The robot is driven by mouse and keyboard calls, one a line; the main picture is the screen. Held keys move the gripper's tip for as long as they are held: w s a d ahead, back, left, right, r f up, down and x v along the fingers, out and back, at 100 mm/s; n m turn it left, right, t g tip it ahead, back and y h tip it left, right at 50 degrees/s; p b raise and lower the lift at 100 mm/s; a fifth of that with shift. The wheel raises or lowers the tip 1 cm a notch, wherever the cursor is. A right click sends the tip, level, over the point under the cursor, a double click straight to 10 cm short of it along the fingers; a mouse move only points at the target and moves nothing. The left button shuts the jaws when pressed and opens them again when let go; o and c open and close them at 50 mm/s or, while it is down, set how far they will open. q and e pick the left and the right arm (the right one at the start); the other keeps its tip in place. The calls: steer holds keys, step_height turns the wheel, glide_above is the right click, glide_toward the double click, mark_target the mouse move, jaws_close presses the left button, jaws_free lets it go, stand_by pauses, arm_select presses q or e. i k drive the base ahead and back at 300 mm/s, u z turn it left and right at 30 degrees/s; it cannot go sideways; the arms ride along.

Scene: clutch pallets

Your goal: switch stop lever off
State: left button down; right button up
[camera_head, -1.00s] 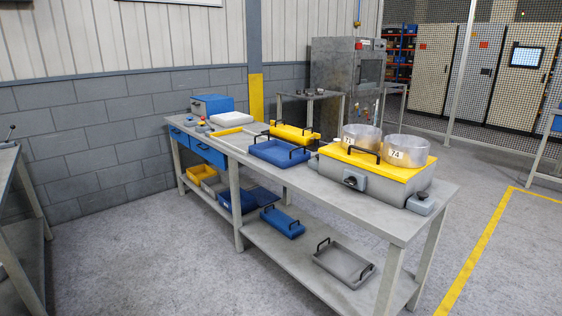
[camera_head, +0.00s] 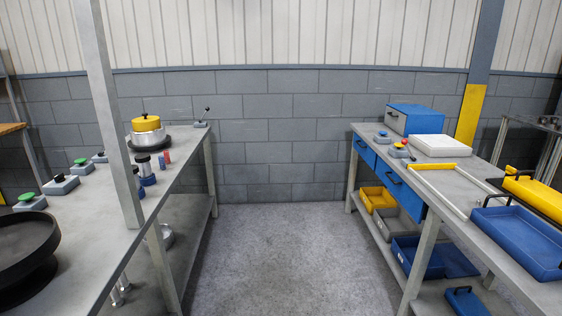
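A small lever (camera_head: 206,113) with a black knob rises from a grey base (camera_head: 200,124) at the far right corner of the left table. It leans to the right. No marking on it can be read, so I cannot tell whether it is the stop lever. On the right table a small grey box carries a red and yellow button (camera_head: 400,147), and another small blue-topped control (camera_head: 382,135) sits beside it. Neither of my grippers is in view.
The left table (camera_head: 85,256) also holds green-button boxes (camera_head: 30,199), a yellow-topped pot (camera_head: 146,124), small jars and a dark round dish (camera_head: 25,245). A post (camera_head: 112,110) stands at its edge. The right table holds blue trays (camera_head: 520,240). The floor (camera_head: 285,255) between the tables is clear.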

mark_target(405, 142)
steer(key=z, duration=0.25)
steer(key=i, duration=1.95)
steer(key=z, duration=1.1)
steer(key=i, duration=0.6)
steer(key=z, duration=0.4)
